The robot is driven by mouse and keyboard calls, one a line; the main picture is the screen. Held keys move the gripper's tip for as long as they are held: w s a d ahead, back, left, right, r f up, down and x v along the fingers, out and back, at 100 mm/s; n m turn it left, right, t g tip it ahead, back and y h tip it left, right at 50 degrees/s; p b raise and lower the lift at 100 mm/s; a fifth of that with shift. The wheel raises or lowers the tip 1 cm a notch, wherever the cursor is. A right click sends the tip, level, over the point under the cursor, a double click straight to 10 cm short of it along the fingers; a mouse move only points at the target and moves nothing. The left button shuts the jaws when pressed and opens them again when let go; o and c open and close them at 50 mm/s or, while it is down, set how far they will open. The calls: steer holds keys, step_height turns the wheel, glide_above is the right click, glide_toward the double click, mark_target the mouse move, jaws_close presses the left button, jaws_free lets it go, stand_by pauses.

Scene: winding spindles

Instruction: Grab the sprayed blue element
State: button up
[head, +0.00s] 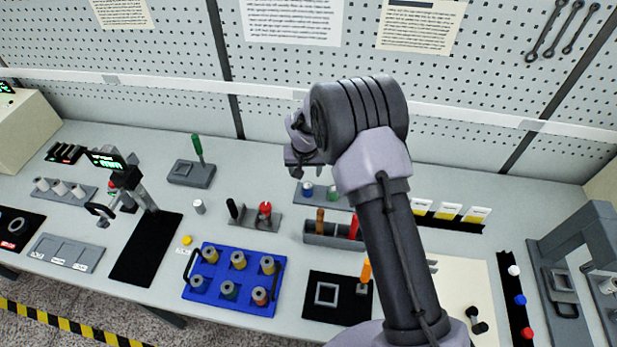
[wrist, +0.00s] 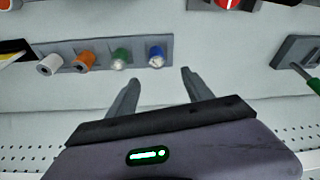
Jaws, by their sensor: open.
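The blue element (wrist: 156,56) stands in a grey rack (wrist: 106,57), at the end of a row beside a green element (wrist: 121,58). It has a pale patch on its top. In the head view the blue element (head: 307,190) shows just below my gripper (head: 297,160), at the left end of the visible rack part. In the wrist view my gripper (wrist: 158,77) is open and empty. Its two fingertips are spread to either side of the blue element in the picture, apart from it. My arm hides the rack's right part in the head view.
The rack also holds an orange element (wrist: 84,61) and a white one (wrist: 51,65). A grey tool holder (head: 336,237) stands in front of the rack. A blue tray (head: 213,292) with several spools and a stand with red and black handles (head: 254,219) are to the left.

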glide_above(308, 186)
steer(key=s, duration=0.1)
steer(key=f, duration=0.6)
steer(key=shift+s+a+f, duration=0.1)
steer(key=shift+a+f, duration=0.1)
steer(key=shift+a, duration=0.15)
steer(key=x, duration=0.5)
steer(key=shift+s+d+f, duration=0.1)
steer(key=shift+d+f, duration=0.2)
steer(key=shift+f, duration=0.1)
jaws_close()
